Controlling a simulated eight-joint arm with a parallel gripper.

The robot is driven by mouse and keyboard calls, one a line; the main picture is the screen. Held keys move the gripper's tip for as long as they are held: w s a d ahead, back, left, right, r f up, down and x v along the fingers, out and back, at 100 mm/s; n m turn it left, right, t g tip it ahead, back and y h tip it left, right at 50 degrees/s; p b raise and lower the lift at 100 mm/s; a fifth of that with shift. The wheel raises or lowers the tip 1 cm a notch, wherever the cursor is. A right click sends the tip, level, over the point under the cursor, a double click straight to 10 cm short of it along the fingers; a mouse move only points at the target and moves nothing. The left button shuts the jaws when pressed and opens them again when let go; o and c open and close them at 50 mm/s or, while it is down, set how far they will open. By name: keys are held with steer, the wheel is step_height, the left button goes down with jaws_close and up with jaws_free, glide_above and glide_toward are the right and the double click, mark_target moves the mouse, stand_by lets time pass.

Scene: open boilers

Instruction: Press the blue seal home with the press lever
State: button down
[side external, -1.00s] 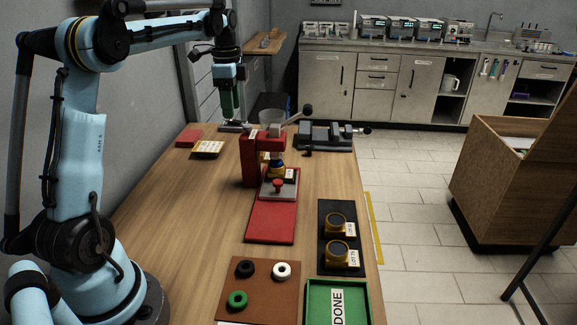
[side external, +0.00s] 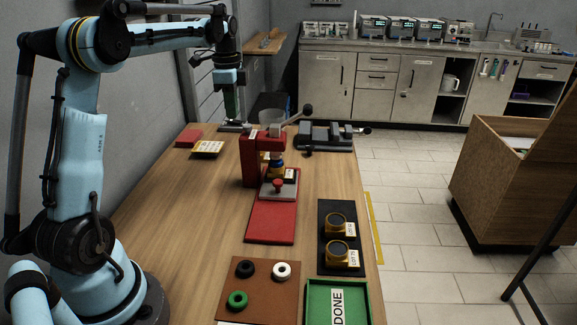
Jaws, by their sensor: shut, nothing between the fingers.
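The red press (side external: 256,160) stands mid-table. Its lever (side external: 291,119) slants up to the right and ends in a dark knob. A blue ring, seemingly the blue seal (side external: 277,168), shows under the press head with brassy yellow around it; how deep it sits is too small to tell. My gripper (side external: 232,116) points down at the far left part of the table, behind and left of the press and apart from the lever. Its dark green fingers look shut and empty. The fingertips are small and dark against the background.
Black, white and green rings lie on a brown board (side external: 285,300) in front. A green DONE tray (side external: 309,300) and a black tray (side external: 327,208) with two brassy parts stand at right. A grey vise (side external: 325,136) and a translucent tub (side external: 272,115) stand behind the press.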

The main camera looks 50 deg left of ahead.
steer(key=shift+f, duration=0.1)
steer(key=shift+s+a+f, duration=0.2)
steer(key=shift+f, duration=0.25)
steer(key=shift+s+a+f, duration=0.2)
steer(key=shift+f, duration=0.2)
steer(key=shift+s+a+f, duration=0.1)
steer(key=shift+a+f, duration=0.05)
steer(key=shift+f, duration=0.35)
steer(key=shift+s+a+f, duration=0.1)
steer(key=shift+f, duration=0.4)
steer(key=shift+s+a+f, duration=0.1)
steer(key=shift+s+f, duration=0.05)
steer(key=shift+f, duration=0.85)
steer(key=shift+f, duration=0.15)
steer(key=shift+f, duration=0.9)
